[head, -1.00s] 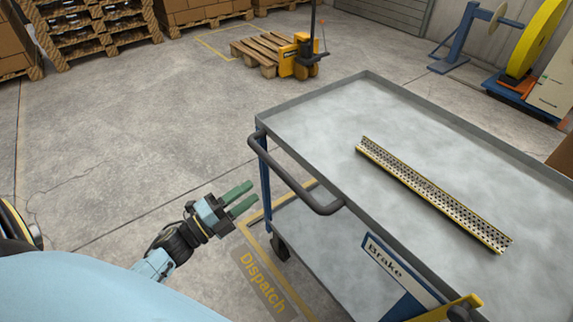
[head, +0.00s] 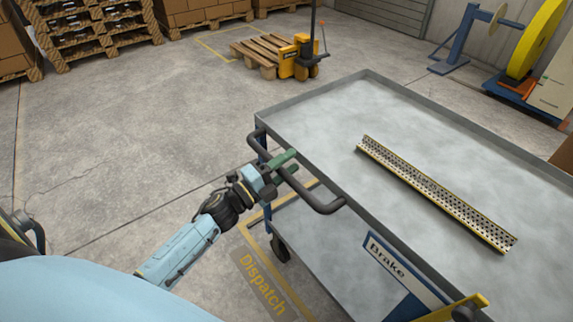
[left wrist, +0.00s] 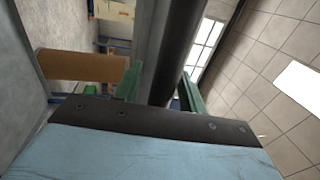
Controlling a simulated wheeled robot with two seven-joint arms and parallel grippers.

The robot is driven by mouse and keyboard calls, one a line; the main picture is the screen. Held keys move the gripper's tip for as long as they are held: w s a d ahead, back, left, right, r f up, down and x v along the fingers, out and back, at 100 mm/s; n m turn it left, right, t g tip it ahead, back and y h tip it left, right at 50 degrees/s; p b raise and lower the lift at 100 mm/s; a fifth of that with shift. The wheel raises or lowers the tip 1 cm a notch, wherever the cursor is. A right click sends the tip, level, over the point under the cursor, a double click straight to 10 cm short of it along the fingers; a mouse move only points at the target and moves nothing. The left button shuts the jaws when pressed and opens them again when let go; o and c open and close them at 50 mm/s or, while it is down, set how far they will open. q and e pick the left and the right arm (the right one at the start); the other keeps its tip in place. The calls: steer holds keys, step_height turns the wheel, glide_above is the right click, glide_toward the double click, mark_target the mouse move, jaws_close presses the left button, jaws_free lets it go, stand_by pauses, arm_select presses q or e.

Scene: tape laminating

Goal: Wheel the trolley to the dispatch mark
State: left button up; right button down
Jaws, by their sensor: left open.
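The grey trolley (head: 300,115) fills the right of the head view, with a dark push handle (head: 318,205) on its left end and a yellow lever by a "Brake" label (head: 386,258). A perforated metal strip (head: 435,192) lies on its top. The dispatch mark (head: 262,285), a yellow outline with "Dispatch" lettering, is on the floor under and beside the trolley. My left gripper (head: 281,165) is open at the handle. In the left wrist view the dark handle bar (left wrist: 178,50) runs between its green fingers. My right gripper is out of view.
A yellow pallet jack (head: 300,58) with a wooden pallet stands at the back. Stacked pallets and boxes (head: 90,25) line the back left. A blue stand with a yellow reel (head: 535,40) is at the far right. The floor left of the trolley is clear.

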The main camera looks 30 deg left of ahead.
mark_target(249, 135)
arm_select(q)
jaws_close()
steer(key=shift+a, duration=0.1)
